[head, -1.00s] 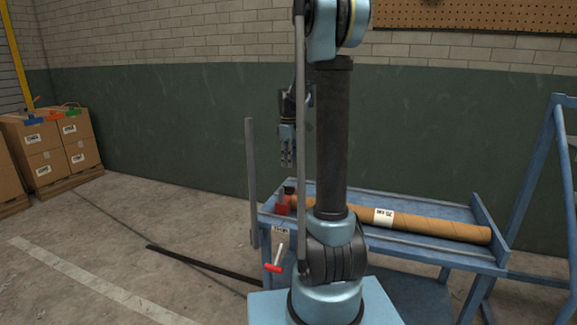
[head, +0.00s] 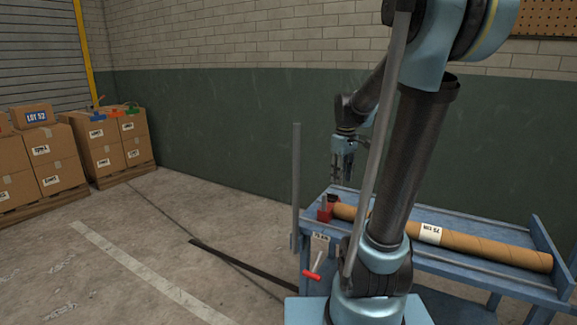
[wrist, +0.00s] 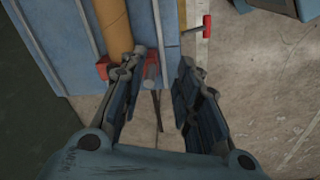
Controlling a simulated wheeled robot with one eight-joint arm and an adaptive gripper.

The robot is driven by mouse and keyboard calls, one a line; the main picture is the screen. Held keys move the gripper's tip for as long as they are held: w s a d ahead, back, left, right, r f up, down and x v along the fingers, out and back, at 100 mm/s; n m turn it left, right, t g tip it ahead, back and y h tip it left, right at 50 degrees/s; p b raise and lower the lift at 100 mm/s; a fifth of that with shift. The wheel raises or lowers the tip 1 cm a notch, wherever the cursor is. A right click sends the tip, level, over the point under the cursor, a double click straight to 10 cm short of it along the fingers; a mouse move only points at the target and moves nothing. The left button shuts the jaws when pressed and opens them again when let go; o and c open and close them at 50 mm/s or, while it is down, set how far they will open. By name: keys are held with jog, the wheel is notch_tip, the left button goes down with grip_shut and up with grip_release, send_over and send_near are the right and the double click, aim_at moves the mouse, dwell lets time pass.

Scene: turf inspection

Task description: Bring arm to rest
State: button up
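My gripper (head: 343,166) hangs pointing down in the head view, above the left end of the blue bench. In the wrist view my gripper (wrist: 160,90) has its two fingers spread apart, with nothing held between them. The arm's dark upper link leans to the right, and the forearm reaches left and down to the gripper. A red clamp-like block (head: 325,209) sits at the bench's left end below the gripper; the wrist view also shows this red block (wrist: 103,68) beside the left finger.
A brown cardboard tube (head: 480,245) with a white label lies along the blue bench (head: 490,226). A red-handled lever (head: 312,274) sticks out at the bench's front left. Stacked boxes (head: 60,160) stand on pallets far left. The floor (head: 200,220) between is mostly clear.

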jog(key=s+f+m, duration=0.3)
jog(key=s+f, duration=0.2)
jog(key=s, duration=0.6)
jog(key=s+f+m+t, duration=0.1)
jog(key=s+f+m, duration=0.3)
jog(key=s, duration=0.7)
jog(key=shift+f+m, duration=0.3)
jog(key=shift+f, duration=0.45)
